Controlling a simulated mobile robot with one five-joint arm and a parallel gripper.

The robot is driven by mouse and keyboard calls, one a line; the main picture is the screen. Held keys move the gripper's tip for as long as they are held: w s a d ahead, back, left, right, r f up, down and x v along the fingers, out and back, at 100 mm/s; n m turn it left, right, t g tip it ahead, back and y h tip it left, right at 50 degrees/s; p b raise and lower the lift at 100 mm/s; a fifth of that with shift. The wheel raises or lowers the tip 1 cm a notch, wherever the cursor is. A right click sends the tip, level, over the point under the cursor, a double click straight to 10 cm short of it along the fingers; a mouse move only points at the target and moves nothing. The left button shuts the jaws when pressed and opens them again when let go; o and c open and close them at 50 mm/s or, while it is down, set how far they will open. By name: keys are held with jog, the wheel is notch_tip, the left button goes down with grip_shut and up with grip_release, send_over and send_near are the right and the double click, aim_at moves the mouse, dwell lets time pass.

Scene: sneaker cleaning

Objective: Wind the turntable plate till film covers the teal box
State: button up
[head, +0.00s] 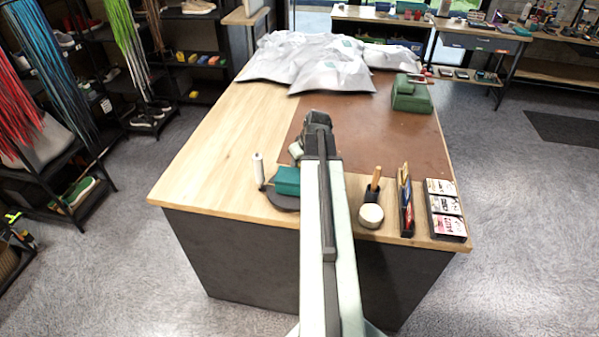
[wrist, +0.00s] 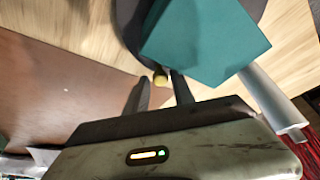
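The teal box (head: 286,181) sits on the dark round turntable plate (head: 283,202) at the table's front edge. In the wrist view the box (wrist: 205,42) fills the top middle, with the dark plate (wrist: 130,22) showing beside it. Its visible faces look bare teal. A white film roll (head: 258,169) stands upright left of the box; it also shows in the wrist view (wrist: 268,98). My gripper (wrist: 158,77) is open beside the box. A small yellow knob (wrist: 160,80) shows between its fingertips; I cannot tell whether they touch it. My arm hides part of the plate in the head view.
A brush stand with a white jar (head: 371,215), a dark holder (head: 406,205) and a card rack (head: 445,208) stand front right. A brown mat (head: 390,130) covers the table's right side. Grey-white sheets (head: 310,65) and a green case (head: 411,95) lie farther back. The left tabletop is clear.

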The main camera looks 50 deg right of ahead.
jog(key=shift+f, duration=0.15)
jog(key=shift+w, duration=0.1)
grip_shut()
dwell(1.1)
jog(key=shift+a, duration=0.1)
jog(key=shift+w, duration=0.1)
